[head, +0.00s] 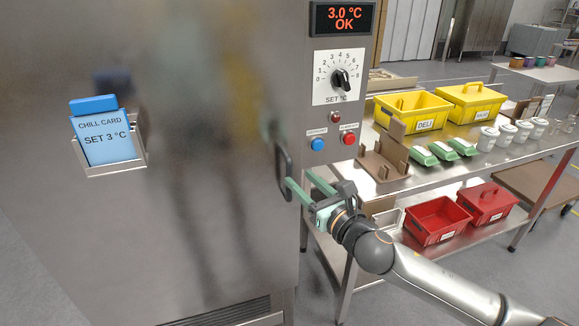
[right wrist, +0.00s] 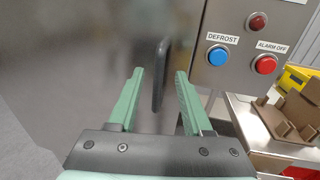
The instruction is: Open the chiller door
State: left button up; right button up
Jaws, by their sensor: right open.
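The chiller door (head: 200,220) is a large stainless steel panel, and it looks shut. Its dark vertical handle (head: 283,172) is at the door's right edge. In the right wrist view the handle (right wrist: 160,75) stands ahead, between the lines of the two fingers. My right gripper (head: 298,187) is open with green fingers, close to the lower part of the handle. In the right wrist view the gripper (right wrist: 158,92) is empty, and I cannot tell if a finger touches the handle. My left gripper is not in view.
The control panel (head: 335,110) right of the door has a display reading 3.0 °C OK, a dial and buttons. A card holder (head: 110,165) is on the door. A steel table (head: 400,185) with yellow bins (head: 412,108) and red bins (head: 435,220) stands at the right.

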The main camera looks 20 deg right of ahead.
aim_at(291, 170)
jog(key=shift+x, duration=3.05)
jog(key=shift+c, duration=0.3)
grip_shut()
